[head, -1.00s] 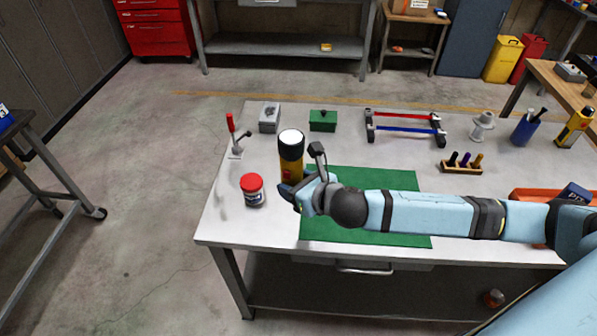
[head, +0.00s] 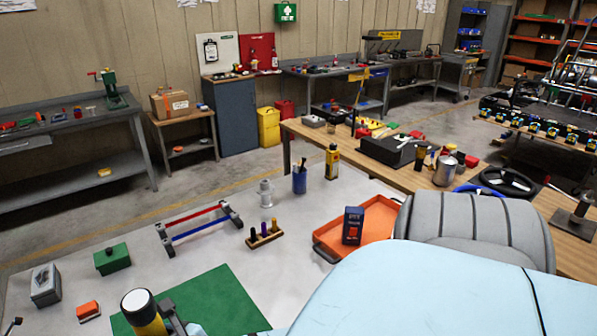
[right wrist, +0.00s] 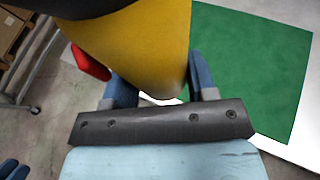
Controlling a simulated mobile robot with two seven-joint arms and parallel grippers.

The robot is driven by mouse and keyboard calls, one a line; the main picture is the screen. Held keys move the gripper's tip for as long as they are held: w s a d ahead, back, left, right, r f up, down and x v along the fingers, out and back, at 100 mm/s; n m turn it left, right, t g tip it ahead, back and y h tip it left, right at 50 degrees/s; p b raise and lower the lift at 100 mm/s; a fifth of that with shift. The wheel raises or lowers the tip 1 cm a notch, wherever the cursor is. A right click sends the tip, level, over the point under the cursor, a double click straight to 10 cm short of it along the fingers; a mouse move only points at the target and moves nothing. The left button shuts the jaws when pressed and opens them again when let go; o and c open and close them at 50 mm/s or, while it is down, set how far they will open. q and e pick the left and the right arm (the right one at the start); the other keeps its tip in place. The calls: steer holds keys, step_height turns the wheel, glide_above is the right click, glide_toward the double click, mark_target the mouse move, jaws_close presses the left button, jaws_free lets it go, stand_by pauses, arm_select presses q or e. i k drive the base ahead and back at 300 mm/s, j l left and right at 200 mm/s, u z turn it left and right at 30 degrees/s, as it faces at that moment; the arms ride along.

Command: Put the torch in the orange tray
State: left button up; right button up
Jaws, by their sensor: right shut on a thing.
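The torch (head: 140,308), with a white lens end, dark head and yellow body, stands roughly upright at the bottom left of the head view. My right gripper (head: 172,318) is shut on it; its lower part is cut off. In the right wrist view the torch's yellow body (right wrist: 150,50) sits between the two fingers of my right gripper (right wrist: 160,82). The orange tray (head: 376,212) lies on the white table, right of centre in the head view, away from the torch. A dark blue box (head: 352,226) stands in it. My left gripper is out of view.
A green mat (head: 215,298) lies beside the torch. A wooden holder (head: 264,237), a red-and-blue bar frame (head: 198,224), a blue cup (head: 299,179) and a yellow bottle (head: 332,162) stand behind. A grey seat (head: 470,230) is right of the tray.

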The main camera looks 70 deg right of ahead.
mark_target(375, 218)
steer(key=k+l+z, duration=0.1)
steer(key=l+z, duration=0.15)
steer(key=l, duration=0.55)
steer(key=l+z, duration=0.25)
steer(key=l, duration=0.6)
steer(key=l+z, duration=0.25)
steer(key=l, duration=0.55)
steer(key=l+z, duration=0.3)
steer(key=l, duration=0.55)
steer(key=i, duration=0.05)
